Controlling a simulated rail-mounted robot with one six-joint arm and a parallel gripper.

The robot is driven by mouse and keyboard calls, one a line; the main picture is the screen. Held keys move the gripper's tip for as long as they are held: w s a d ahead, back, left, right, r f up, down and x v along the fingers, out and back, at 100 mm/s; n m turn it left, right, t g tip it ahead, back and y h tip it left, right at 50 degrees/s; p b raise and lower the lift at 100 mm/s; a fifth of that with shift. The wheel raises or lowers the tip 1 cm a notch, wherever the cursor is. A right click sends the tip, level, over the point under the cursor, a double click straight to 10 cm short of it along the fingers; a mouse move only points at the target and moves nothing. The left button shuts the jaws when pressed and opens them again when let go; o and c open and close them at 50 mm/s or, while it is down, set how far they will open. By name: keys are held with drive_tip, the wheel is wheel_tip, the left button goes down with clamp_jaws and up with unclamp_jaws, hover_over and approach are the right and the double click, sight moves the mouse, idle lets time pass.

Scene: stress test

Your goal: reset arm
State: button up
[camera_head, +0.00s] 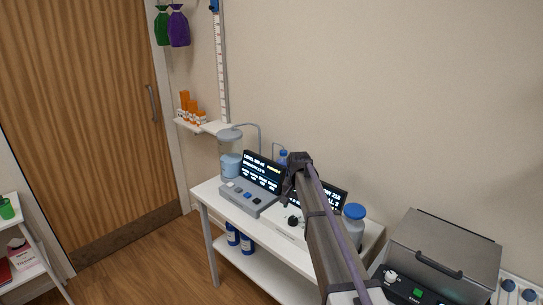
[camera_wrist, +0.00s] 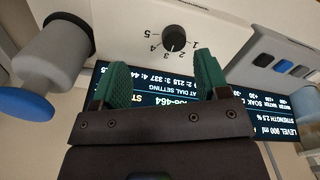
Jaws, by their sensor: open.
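My arm reaches from the lower right over the white table (camera_head: 207,191) in the head view, and its end hides part of the devices there. In the wrist view my gripper (camera_wrist: 160,82) is open, its two green fingers apart with nothing between them. Beyond the fingers is a white panel with a black dial (camera_wrist: 174,38) marked with numbers. The dial also shows in the head view (camera_head: 294,221), just below the end of my arm. The dial device's dark screen (camera_wrist: 160,100) lies partly behind my gripper.
A grey device (camera_head: 248,197) with a lit screen and a clear water container (camera_head: 230,160) stand left of my arm. A blue-capped jar (camera_head: 353,222) and a grey lidded box (camera_head: 443,255) stand to the right. Blue bottles (camera_head: 240,241) sit on the lower shelf.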

drive_tip(key=s+n, duration=0.4)
drive_tip(key=s, duration=2.9)
drive_tip(key=shift+s+n, duration=0.3)
drive_tip(key=shift+s, duration=0.1)
drive_tip(key=shift+r, duration=0.1)
